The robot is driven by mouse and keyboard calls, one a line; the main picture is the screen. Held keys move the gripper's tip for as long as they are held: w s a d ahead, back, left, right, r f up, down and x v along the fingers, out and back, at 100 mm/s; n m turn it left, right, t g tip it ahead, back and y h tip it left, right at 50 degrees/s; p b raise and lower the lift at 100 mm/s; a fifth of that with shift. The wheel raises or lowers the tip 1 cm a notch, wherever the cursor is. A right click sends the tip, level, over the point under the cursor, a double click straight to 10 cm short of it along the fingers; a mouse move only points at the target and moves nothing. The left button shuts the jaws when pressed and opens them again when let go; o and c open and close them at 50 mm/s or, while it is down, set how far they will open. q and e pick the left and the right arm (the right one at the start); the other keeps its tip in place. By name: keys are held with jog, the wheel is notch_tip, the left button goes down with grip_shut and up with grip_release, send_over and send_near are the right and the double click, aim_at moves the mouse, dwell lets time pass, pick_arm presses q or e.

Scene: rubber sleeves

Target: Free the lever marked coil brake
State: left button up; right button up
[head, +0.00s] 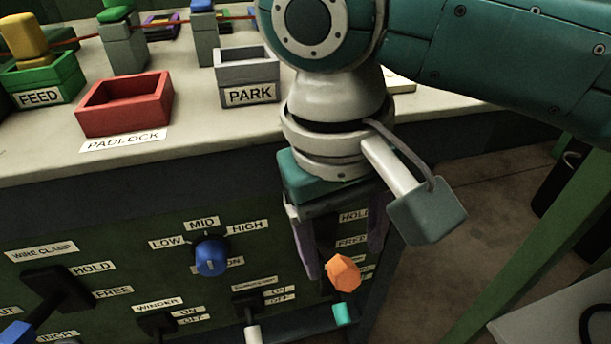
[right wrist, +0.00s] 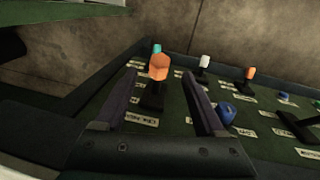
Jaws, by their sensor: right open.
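My right gripper (head: 343,262) is open, its two fingers pointing down in front of the panel. An orange faceted handle or sleeve (head: 343,272) shows between the fingertips; nothing is seen closed on it. In the right wrist view the orange piece (right wrist: 159,67) sits on a black lever base (right wrist: 152,97), between the two open fingers (right wrist: 163,103). A teal tip (right wrist: 156,48) shows just beyond it, and in the head view (head: 343,314) below it. HOLD and FREE labels (head: 352,241) are partly behind the gripper. The lever's name label cannot be read. My left gripper is out of view.
The blue knob (head: 211,257), the wire clamp lever (head: 60,287), the winder lever (head: 156,322) and a white-handled lever (head: 252,334) are on the panel left of the gripper. Above, the bench holds the red PADLOCK tray (head: 125,121), grey PARK tray (head: 247,77) and green FEED tray (head: 40,96).

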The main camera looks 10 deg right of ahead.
aim_at(346, 270)
jog(key=f, duration=0.2)
jog(key=f+b, duration=0.1)
jog(key=f, duration=0.1)
jog(key=d+f+b, duration=0.1)
jog(key=f, duration=0.1)
jog(key=shift+f, duration=0.2)
jog(key=c, duration=1.1)
grip_shut()
jog(key=shift+r, duration=0.1)
